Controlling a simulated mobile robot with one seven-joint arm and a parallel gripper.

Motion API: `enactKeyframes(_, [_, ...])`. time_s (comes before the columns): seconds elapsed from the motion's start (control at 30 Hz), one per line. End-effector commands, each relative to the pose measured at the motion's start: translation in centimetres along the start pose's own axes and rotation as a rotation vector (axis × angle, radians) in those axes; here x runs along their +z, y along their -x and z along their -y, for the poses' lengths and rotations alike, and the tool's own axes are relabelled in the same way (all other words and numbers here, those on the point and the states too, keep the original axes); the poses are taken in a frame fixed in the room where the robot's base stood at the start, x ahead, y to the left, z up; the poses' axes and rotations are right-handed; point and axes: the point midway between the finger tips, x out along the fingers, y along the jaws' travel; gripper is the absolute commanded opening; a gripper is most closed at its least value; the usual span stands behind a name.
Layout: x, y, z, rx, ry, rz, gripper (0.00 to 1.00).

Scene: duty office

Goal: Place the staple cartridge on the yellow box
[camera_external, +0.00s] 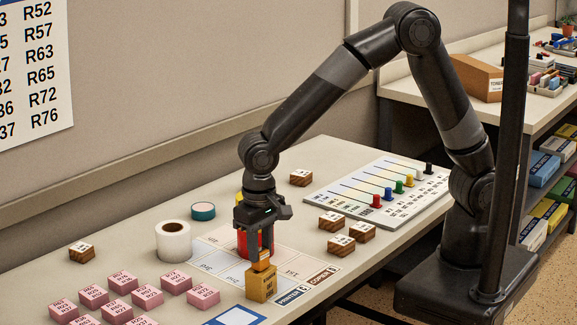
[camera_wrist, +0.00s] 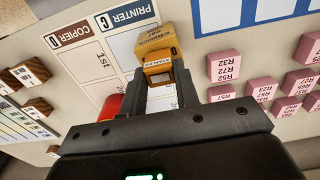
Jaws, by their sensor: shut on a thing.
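My gripper (camera_external: 262,258) points down near the front edge of the table and is shut on a small orange staple cartridge (camera_external: 264,263). In the wrist view the cartridge (camera_wrist: 160,67) shows a pale label between my fingertips (camera_wrist: 167,80). The yellow box (camera_external: 261,287) stands upright on the table directly below; it also shows in the wrist view (camera_wrist: 154,40), just beyond the fingertips. The cartridge is at the top of the box; I cannot tell whether it touches. My fingers hide part of the cartridge.
A red cylinder (camera_external: 243,245) stands close behind my gripper. A white roll (camera_external: 173,241), a teal tape roll (camera_external: 203,211) and several wooden blocks (camera_external: 333,222) are around. Several pink blocks (camera_external: 147,296) stand at left. A board with coloured pegs (camera_external: 400,180) lies at right.

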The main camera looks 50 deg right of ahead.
Motion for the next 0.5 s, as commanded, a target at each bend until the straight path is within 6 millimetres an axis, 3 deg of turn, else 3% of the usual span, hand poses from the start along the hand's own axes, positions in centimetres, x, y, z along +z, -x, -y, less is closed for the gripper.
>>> enactKeyframes(0.03, [0.0, -0.2, -0.03, 0.001, 0.0, 0.001, 0.06])
enactKeyframes(0.07, [0.0, -0.23, -0.02, 0.001, 0.0, 0.0, 0.29])
enactKeyframes(0.1, [-0.01, -0.2, -0.02, 0.0, 0.0, 0.0, 0.32])
enactKeyframes(0.3, [-0.01, -0.18, -0.02, 0.0, 0.0, 0.0, 0.49])
enactKeyframes(0.5, [-0.01, -0.18, -0.02, 0.0, 0.0, 0.0, 0.5])
